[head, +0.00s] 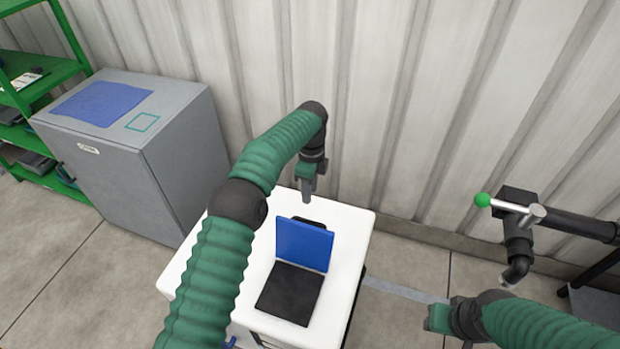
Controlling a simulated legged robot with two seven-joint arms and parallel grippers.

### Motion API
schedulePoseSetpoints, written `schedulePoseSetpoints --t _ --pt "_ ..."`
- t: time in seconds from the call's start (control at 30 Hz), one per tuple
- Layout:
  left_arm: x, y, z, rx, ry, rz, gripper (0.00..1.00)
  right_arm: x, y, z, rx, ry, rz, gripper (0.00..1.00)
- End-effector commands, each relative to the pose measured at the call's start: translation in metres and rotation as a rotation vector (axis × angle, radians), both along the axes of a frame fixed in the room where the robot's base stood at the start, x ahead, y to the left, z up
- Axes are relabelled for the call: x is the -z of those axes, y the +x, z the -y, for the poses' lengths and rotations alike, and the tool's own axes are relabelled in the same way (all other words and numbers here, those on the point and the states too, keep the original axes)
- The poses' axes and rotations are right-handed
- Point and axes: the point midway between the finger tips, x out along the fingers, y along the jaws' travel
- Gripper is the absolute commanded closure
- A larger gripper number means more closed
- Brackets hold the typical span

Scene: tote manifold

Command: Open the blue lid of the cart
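The white cart (346,225) stands in the lower middle of the head view. Its blue lid (303,244) is raised at the back of a black square area (290,293) on the cart top. I cannot tell whether that area is an opening or a dark panel. A black part (310,223) shows behind the lid's top edge. My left gripper (307,192) points down just behind and above the lid, apparently apart from it; its finger gap is not clear. My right gripper (438,319) is low at the right, away from the cart, partly hidden by its own arm.
A grey cabinet (176,160) with a blue cloth (102,102) stands at the left, beside a green shelf (40,85). A corrugated wall (400,110) is close behind the cart. Black pipework with a green-knobbed lever (483,200) is at the right.

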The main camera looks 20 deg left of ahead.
Motion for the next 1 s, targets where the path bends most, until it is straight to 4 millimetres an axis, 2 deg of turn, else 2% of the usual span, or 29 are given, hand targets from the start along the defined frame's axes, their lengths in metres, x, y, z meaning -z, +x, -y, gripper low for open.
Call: schedulePoseSetpoints --t 0.03,0.1,0.27,0.8,1.0 --pt "-0.015 0.002 0.001 0.0 0.001 0.003 0.66 -0.004 0.0 0.0 0.0 0.0 0.0 0.64" --pt "-0.03 0.003 0.001 0.0 0.0 0.002 0.66 -0.006 0.0 0.0 0.0 0.0 0.0 0.64" --pt "-0.051 0.003 0.0 0.001 0.0 -0.004 0.66 -0.012 0.0 0.0 0.0 0.0 0.0 0.64" --pt "-0.054 0.003 0.001 -0.003 0.002 -0.005 0.66 -0.011 0.0 0.0 0.0 0.0 0.0 0.64" --pt "-0.063 -0.009 0.014 -0.138 0.022 0.039 0.66 -0.011 0.0 0.0 0.0 0.0 0.0 0.64"
